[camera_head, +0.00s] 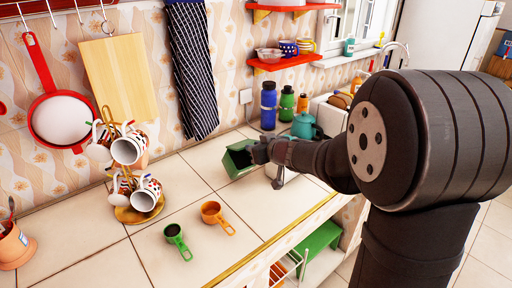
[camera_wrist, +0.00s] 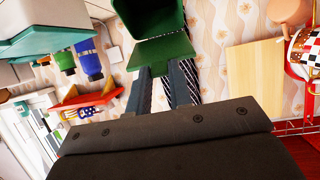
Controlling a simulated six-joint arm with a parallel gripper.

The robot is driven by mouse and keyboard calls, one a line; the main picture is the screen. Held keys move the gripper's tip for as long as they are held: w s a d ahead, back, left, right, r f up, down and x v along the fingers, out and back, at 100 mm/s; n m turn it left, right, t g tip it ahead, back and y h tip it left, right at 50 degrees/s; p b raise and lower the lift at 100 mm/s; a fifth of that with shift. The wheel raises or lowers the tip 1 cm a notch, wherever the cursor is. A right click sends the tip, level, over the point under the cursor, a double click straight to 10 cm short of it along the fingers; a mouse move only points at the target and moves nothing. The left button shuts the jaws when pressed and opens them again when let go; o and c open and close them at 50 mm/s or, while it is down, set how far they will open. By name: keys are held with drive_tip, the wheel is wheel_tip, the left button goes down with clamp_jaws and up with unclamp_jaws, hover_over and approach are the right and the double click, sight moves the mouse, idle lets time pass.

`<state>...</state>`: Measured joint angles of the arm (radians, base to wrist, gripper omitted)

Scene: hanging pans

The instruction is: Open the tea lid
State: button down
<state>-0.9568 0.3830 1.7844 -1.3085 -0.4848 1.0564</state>
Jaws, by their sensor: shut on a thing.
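The green tea box (camera_head: 238,160) is at the back of the tiled counter, with a dark opening facing the camera. It looks tilted in the head view. My gripper (camera_head: 262,150) is at its right side. In the wrist view the green box (camera_wrist: 148,14) is at the top, and a flat green panel, which looks like its lid (camera_wrist: 162,50), stands at an angle to it. My gripper's fingers (camera_wrist: 163,75) reach this panel's edge and are shut on it. I cannot tell whether the box rests fully on the counter.
A teal kettle (camera_head: 303,126) and a blue bottle (camera_head: 268,106) stand behind my gripper. A mug rack (camera_head: 140,213) stands at left. Green (camera_head: 174,231) and orange (camera_head: 211,210) measuring cups lie in front. The counter between the cups and the box is clear.

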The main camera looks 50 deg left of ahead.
drive_tip(key=c, duration=1.3)
unclamp_jaws()
drive_tip(key=shift+d, duration=0.1)
drive_tip(key=v, duration=1.7)
drive_tip(key=shift+r, duration=0.2)
